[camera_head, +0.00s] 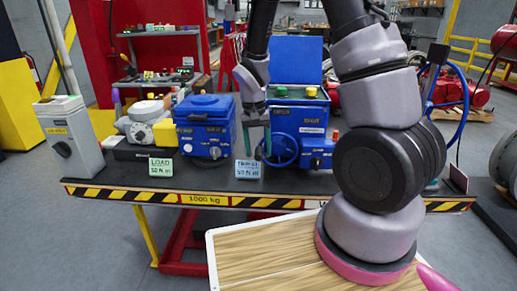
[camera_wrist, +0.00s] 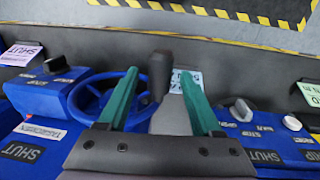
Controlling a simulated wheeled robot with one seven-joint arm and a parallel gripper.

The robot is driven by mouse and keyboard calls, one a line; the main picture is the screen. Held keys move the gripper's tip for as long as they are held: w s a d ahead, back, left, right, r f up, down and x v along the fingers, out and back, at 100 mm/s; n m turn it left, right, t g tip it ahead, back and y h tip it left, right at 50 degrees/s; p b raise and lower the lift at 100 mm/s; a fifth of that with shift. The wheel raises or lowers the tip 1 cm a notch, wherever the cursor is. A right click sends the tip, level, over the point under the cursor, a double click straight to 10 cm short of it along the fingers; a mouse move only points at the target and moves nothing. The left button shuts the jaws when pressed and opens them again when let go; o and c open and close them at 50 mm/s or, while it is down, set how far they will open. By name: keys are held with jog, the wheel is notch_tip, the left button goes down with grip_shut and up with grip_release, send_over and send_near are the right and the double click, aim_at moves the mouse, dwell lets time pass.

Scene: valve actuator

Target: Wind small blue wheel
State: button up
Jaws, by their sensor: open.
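The small blue wheel (camera_head: 284,150) is on the front of the blue valve actuator (camera_head: 299,118) on the bench. In the wrist view, part of the wheel's rim (camera_wrist: 78,98) shows on the left, partly behind my left green finger. My gripper (camera_head: 257,148) is open and points down at the wheel's left side. In the wrist view, my gripper (camera_wrist: 160,74) has its two green fingers spread. A dark grey peg (camera_wrist: 160,78) stands between them near the rim. I cannot tell whether it touches either finger.
Another blue actuator box (camera_head: 206,125) stands to the left. Small signs stand at the bench's front edge, one (camera_head: 249,169) below my gripper. A grey box (camera_head: 68,136) is at the far left. A wooden board (camera_head: 255,256) lies in the foreground.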

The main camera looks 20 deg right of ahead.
grip_shut()
dwell(1.5)
